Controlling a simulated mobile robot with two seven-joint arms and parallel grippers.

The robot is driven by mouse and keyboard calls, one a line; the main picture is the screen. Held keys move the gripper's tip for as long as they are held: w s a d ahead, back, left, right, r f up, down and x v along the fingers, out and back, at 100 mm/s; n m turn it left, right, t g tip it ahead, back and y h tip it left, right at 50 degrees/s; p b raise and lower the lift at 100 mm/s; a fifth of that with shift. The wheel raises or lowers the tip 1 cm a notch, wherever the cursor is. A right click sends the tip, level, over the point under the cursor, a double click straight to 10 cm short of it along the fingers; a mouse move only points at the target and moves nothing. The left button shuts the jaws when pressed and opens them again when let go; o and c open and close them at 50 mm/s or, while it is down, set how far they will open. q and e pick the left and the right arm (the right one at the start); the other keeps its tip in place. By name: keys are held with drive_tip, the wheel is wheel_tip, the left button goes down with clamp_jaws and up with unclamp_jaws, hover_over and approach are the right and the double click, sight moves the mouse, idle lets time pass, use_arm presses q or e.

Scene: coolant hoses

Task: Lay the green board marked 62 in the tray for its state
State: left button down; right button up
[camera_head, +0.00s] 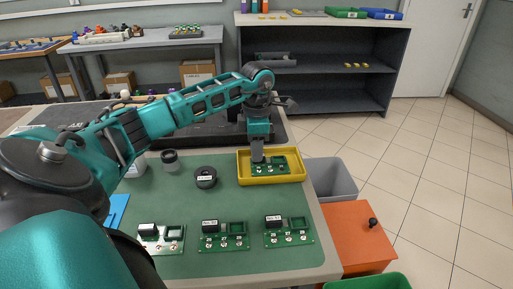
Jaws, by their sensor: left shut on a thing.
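My left gripper (257,157) points down over the yellow tray (242,172) at the back right of the green-topped table. It is shut on a green board (277,168), gripping it near its left part. The board lies within the tray's outline; I cannot tell whether it rests on the tray floor. Its number is too small to read. Three similar green boards with white labels lie in a row near the front: a left one (172,245), a middle one (236,243) and a right one (301,239). My right gripper is not in view.
A black round object (205,177) and a dark-lidded jar (170,160) stand left of the tray. A grey bin (335,178), an orange cabinet (356,228) and a green bin (372,284) stand beyond the table's right edge. The tabletop between tray and front boards is clear.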

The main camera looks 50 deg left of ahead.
use_arm(q)
drive_tip(key=c, duration=1.5)
unclamp_jaws()
drive_tip(key=shift+f, duration=0.1)
drive_tip(key=o, duration=0.5)
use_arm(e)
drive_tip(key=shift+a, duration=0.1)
use_arm(q)
drive_tip(key=shift+r, duration=0.4)
wheel_tip(320, 180, up, 12)
drive_tip(key=shift+f+p, duration=0.2)
drive_tip(key=shift+p, duration=0.65)
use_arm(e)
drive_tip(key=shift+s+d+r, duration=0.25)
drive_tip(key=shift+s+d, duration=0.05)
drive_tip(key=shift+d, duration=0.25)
use_arm(q)
drive_tip(key=shift+d, duration=0.1)
